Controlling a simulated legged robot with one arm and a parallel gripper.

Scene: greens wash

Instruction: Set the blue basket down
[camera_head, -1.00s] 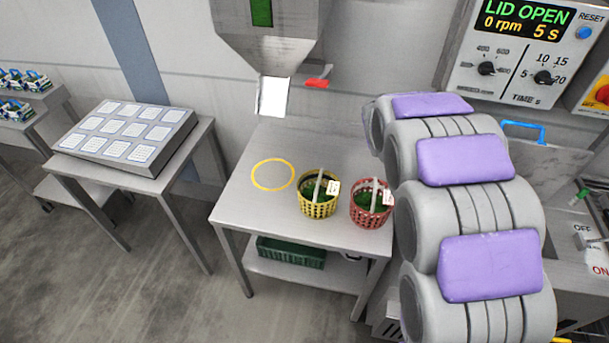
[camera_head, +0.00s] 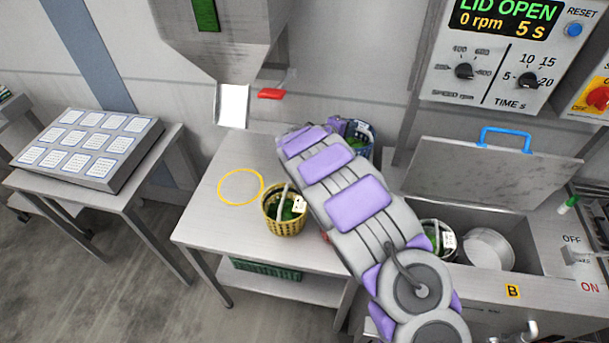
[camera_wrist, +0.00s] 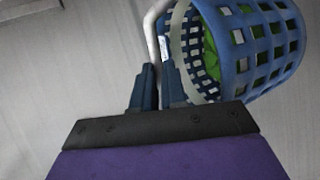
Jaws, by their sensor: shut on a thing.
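The blue basket (camera_wrist: 258,50), with green leaves inside, hangs from its pale handle (camera_wrist: 152,38) in the wrist view. My gripper (camera_wrist: 158,85) is shut on that handle. In the head view the basket (camera_head: 366,142) shows behind my arm, over the back right of the steel table (camera_head: 215,215). My arm hides the gripper there. I cannot tell whether the basket touches the table.
A yellow basket (camera_head: 284,222) of greens stands on the table beside a yellow ring (camera_head: 240,187). A red basket is mostly hidden behind my arm. A hopper spout (camera_head: 233,106) overhangs the table. To the right is an open-lidded machine (camera_head: 480,170).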

